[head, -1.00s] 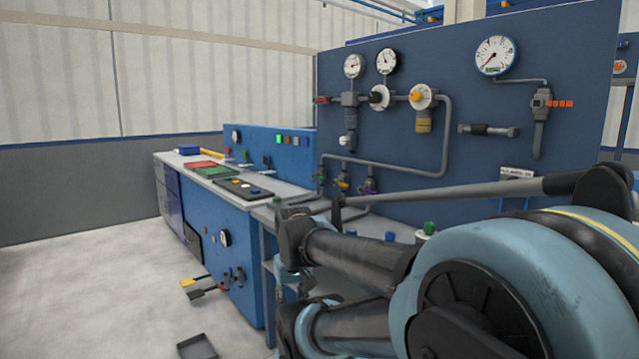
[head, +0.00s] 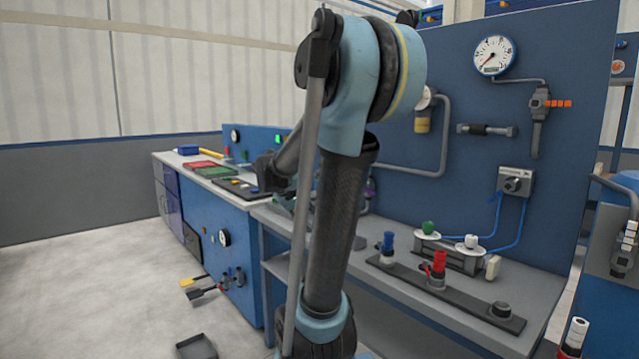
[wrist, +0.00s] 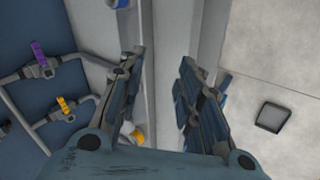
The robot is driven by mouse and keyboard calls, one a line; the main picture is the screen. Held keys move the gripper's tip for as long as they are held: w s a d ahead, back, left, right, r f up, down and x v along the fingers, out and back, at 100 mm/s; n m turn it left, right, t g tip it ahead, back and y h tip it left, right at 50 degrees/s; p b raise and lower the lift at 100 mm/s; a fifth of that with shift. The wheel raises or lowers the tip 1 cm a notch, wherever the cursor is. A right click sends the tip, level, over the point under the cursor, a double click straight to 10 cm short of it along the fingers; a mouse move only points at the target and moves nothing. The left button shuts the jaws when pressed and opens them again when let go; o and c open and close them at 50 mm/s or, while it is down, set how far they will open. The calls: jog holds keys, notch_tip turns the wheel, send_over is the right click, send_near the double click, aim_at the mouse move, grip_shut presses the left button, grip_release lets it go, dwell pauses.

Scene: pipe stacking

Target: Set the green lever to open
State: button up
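The green lever shows in neither view now; my arm covers that part of the panel in the head view. In the wrist view, a purple lever (wrist: 39,52) and a yellow-orange lever (wrist: 65,104) sit on grey pipe valves at the left. My gripper (wrist: 161,58) is open and empty in the wrist view, its two fingers spread apart over a pale bench edge. Both levers lie left of the fingers, apart from them. The gripper's fingers are not clear in the head view.
The bench (head: 455,320) carries a green knob (head: 428,228), a white knob (head: 472,241) and a dark rail (head: 400,273) with blue and red fittings. A blue panel (head: 560,90) with gauges stands behind. A dark tray (head: 197,347) lies on the open floor.

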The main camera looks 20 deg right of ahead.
jog(key=w+d+r+n+t+h, duration=0.1)
jog(key=w+d+r+h, duration=0.15)
jog(key=w, duration=0.85)
jog(key=w+d+r+h, duration=0.2)
jog(key=w+h, duration=0.1)
jog(key=w, duration=0.8)
jog(key=w+f+n+t+h, duration=0.2)
jog(key=w+h, duration=0.3)
jog(key=w, duration=1.2)
jog(key=shift+y, duration=0.25)
jog(key=x, duration=1.6)
jog(key=shift+w+d+f, duration=0.2)
jog(key=shift+w+d, duration=0.1)
grip_shut()
